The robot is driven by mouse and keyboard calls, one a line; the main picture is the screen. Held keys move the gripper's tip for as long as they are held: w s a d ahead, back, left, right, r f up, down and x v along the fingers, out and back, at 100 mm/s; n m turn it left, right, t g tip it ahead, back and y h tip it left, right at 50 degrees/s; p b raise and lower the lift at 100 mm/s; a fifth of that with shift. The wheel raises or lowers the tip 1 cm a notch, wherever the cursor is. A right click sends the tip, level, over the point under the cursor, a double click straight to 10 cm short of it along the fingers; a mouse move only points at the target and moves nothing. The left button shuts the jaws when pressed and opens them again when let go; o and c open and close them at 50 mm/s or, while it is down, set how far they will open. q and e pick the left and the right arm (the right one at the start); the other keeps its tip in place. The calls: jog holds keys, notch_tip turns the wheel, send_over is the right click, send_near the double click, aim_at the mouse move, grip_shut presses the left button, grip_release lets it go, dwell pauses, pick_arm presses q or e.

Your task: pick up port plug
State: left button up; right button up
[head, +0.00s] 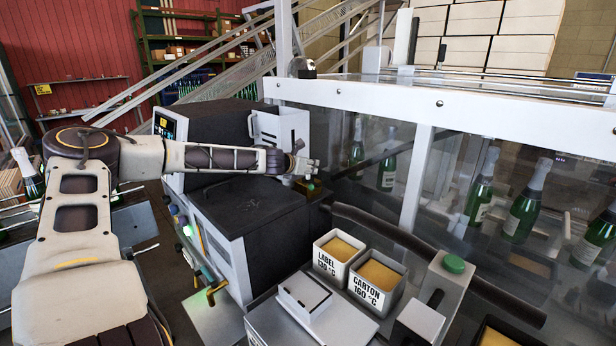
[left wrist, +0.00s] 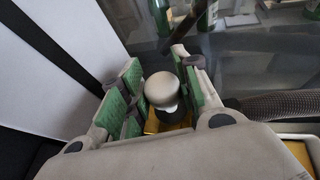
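The port plug (left wrist: 160,90) shows in the left wrist view as a pale grey rounded knob on a dark base, over a brass-coloured surface (left wrist: 168,122). My left gripper (left wrist: 157,72) is open, with its green-padded fingers on both sides of the knob. A gap shows on the left side; the right finger is closer, and I cannot tell whether it touches. In the head view my left gripper (head: 303,168) is at the back right edge of the dark machine top, and hides most of the plug. My right gripper is not in view.
A dark hose (head: 400,240) passes in front of the guard. Bins marked LABEL (head: 333,268) and CARTON (head: 372,292) stand nearer.

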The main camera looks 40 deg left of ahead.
pick_arm(q)
jog(key=shift+c, duration=1.4)
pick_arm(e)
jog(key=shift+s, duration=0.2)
pick_arm(q)
jog(key=shift+r, duration=0.15)
